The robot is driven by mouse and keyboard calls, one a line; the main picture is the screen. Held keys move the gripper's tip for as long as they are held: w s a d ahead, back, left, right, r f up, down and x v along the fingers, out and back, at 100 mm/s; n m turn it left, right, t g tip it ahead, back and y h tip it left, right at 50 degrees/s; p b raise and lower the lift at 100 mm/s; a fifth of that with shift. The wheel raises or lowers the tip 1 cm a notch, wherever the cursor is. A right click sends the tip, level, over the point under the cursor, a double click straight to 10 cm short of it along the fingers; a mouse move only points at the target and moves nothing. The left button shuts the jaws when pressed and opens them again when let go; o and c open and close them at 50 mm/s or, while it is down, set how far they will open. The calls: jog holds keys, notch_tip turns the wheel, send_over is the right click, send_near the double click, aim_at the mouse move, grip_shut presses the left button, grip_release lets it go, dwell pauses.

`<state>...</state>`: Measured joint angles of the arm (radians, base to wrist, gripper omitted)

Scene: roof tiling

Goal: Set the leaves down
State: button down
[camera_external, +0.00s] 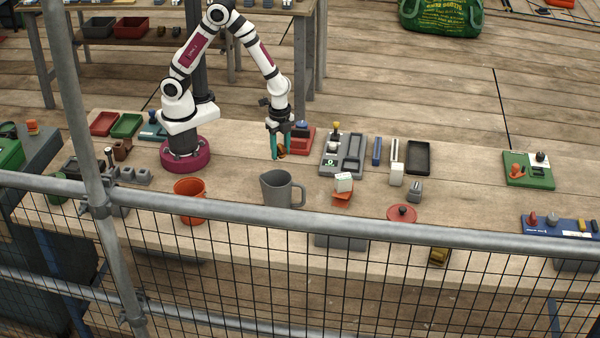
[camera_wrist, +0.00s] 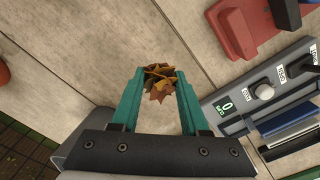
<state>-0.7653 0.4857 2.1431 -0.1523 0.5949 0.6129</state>
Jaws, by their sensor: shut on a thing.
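My gripper (camera_wrist: 159,78) has teal fingers and is shut on a small clump of brown and orange leaves (camera_wrist: 159,80). In the external view my gripper (camera_external: 280,154) points down above the table, behind the grey mug, and the leaves (camera_external: 282,150) show as a brown bit between the fingers. The external view does not show clearly how high the leaves are above the tabletop (camera_external: 240,160).
A grey mug (camera_external: 277,189) stands in front of my gripper. A red block-like device (camera_external: 301,140) and a grey scale-like unit (camera_external: 342,155) are to the right. An orange pot (camera_external: 189,203) stands front left. A metal rail (camera_external: 330,225) crosses the front.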

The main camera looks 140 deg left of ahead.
aim_at(285, 167)
jog(key=shift+s+a+f, duration=0.25)
jog(key=shift+a+f, duration=0.65)
jog(key=shift+f, duration=1.7)
jog(key=shift+f, duration=0.1)
jog(key=shift+c, duration=2)
grip_release()
